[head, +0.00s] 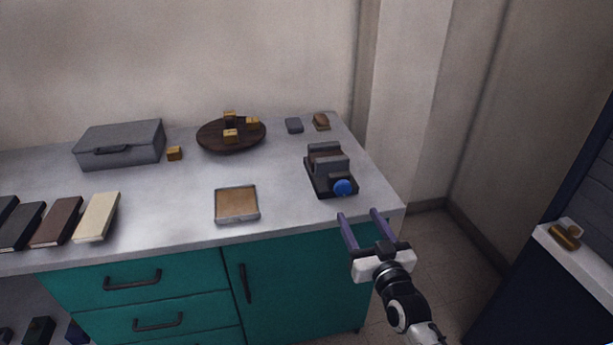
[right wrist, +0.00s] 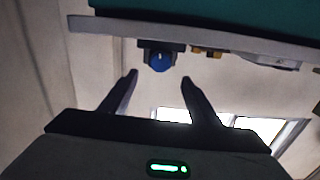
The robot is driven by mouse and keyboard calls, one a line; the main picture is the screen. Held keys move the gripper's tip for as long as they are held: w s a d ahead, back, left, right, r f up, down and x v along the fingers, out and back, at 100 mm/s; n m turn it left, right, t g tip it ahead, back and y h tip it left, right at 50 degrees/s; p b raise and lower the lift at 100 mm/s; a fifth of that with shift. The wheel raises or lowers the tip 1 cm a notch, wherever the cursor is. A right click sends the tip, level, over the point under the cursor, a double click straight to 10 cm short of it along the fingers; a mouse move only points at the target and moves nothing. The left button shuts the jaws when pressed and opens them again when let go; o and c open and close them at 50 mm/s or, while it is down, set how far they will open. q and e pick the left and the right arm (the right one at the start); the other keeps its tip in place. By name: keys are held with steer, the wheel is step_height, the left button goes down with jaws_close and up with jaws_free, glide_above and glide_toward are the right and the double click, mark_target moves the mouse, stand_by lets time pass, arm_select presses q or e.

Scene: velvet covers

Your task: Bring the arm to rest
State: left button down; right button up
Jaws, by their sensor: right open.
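My right gripper (head: 362,218) is open and empty. In the head view it is in front of the counter's right front corner, just below the vise-like block with a blue knob (head: 328,172). In the right wrist view its two fingers (right wrist: 159,80) are spread apart with nothing between them, and the blue knob (right wrist: 160,61) shows beyond the tips. My left gripper is not in either view.
The grey counter (head: 170,207) over teal drawers carries a grey case (head: 120,145), a dark round plate with small yellow blocks (head: 232,148), a shallow tan tray (head: 237,189) and several books (head: 97,217). Floor is free right of the counter. A dark cabinet (head: 540,280) stands far right.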

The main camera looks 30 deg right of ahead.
steer(key=s+a+f+n+g+y, duration=0.2)
steer(key=s+a+f+g+y, duration=0.1)
steer(key=s+a+f, duration=0.7)
steer(key=s+a+f+n+g+y, duration=0.3)
steer(key=s+a+f+g, duration=0.2)
steer(key=s+a+f, duration=0.5)
steer(key=s+f, duration=0.1)
steer(key=s, duration=0.3)
steer(key=shift+s+a+g+y, duration=0.25)
steer(key=shift+a+g+y, duration=0.1)
steer(key=shift+g+y, duration=0.05)
